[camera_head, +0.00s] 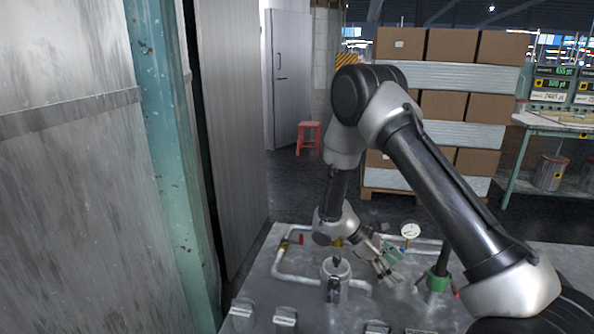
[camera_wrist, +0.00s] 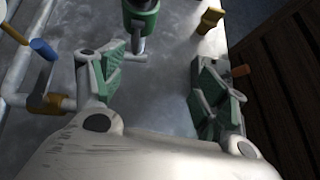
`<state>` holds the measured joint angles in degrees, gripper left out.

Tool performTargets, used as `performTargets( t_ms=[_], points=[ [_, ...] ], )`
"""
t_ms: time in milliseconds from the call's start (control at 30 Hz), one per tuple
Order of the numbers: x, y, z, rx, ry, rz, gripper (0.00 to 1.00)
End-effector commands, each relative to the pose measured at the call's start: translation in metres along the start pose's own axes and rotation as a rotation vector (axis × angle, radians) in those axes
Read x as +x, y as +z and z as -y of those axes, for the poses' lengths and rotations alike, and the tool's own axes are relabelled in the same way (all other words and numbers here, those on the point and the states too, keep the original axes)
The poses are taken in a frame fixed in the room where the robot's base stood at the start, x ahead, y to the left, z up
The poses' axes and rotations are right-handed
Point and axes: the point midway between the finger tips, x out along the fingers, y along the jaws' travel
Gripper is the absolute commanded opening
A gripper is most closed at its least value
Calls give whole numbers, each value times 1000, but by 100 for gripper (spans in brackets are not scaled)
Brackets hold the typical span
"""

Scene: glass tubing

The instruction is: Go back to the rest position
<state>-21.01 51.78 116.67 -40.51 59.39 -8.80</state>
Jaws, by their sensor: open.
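My gripper (camera_head: 385,264) is low over the grey metal worktop (camera_head: 265,268) in the head view, between a metal canister (camera_head: 336,280) and a dark post with a green collar (camera_head: 437,281). In the wrist view my gripper (camera_wrist: 162,75) is open, its two green-padded fingers wide apart, with nothing held between them. A green fitting with a metal elbow (camera_wrist: 140,20) shows beyond the fingers, nearer the left one. Whether the left finger touches it I cannot tell.
A pale pipe loop (camera_head: 290,278) runs around the canister. A round gauge (camera_head: 410,231) stands behind the gripper. Small blocks (camera_head: 285,316) sit at the worktop's front edge. Stacked cardboard boxes (camera_head: 450,46) and a red stool (camera_head: 308,138) are farther back. A wall panel (camera_head: 228,130) borders the left.

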Motion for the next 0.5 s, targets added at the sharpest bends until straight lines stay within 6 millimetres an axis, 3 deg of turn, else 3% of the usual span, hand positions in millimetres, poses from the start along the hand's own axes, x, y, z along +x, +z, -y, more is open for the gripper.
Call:
performTargets(
  t_ms=[33,100,267,500],
  points=[
    [1,10,17,42,-46,-9,74],
    [-8,30,32,121,-96,-47,74],
    [-32,77,56,289,-189,-148,74],
    [-71,160,95,574,-321,-371,74]
  ],
)
